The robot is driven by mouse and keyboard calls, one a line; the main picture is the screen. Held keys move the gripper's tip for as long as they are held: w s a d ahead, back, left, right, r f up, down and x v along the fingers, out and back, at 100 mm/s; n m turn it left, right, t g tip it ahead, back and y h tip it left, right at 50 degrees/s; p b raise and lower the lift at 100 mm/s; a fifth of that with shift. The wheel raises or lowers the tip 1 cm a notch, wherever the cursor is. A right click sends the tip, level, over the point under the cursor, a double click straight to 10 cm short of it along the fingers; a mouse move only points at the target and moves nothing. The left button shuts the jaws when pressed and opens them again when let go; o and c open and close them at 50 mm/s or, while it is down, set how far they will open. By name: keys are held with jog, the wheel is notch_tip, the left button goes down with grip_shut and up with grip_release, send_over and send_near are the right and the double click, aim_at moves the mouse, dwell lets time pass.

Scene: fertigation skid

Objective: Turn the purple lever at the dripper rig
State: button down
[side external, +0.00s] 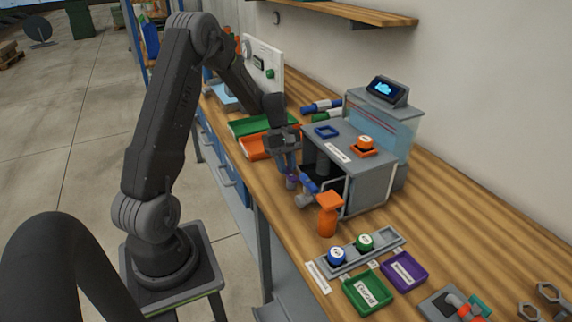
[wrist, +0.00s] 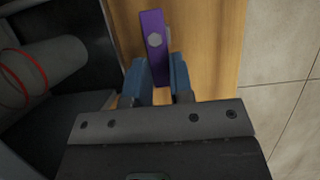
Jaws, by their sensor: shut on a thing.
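The purple lever (wrist: 154,25) shows in the wrist view as a flat bar with a grey hexagonal bolt head. It points down the picture toward my gripper (wrist: 160,70). The two blue fingers stand on either side of the lever's near end and are shut on it. In the side view the lever (side external: 291,182) is a small purple patch just below my gripper (side external: 289,172), mostly hidden by the fingers. It sits at the open front of the grey rig (side external: 373,191).
A blue-and-grey fitting (side external: 307,186) and an orange spray bottle (side external: 328,214) stand close to my gripper's right. Orange (side external: 255,147) and green (side external: 250,126) trays lie behind it. Purple (side external: 405,272) and green (side external: 368,292) trays lie nearer the camera. The bench edge is close.

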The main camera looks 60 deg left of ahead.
jog(key=n, duration=0.2)
jog(key=s+n+t, duration=0.1)
jog(key=n, duration=0.1)
jog(key=shift+s+d+t, duration=0.1)
jog(key=shift+t, duration=0.2)
jog(key=c, duration=1)
grip_release()
jog(key=v, duration=1.3)
jog(key=shift+r, duration=0.4)
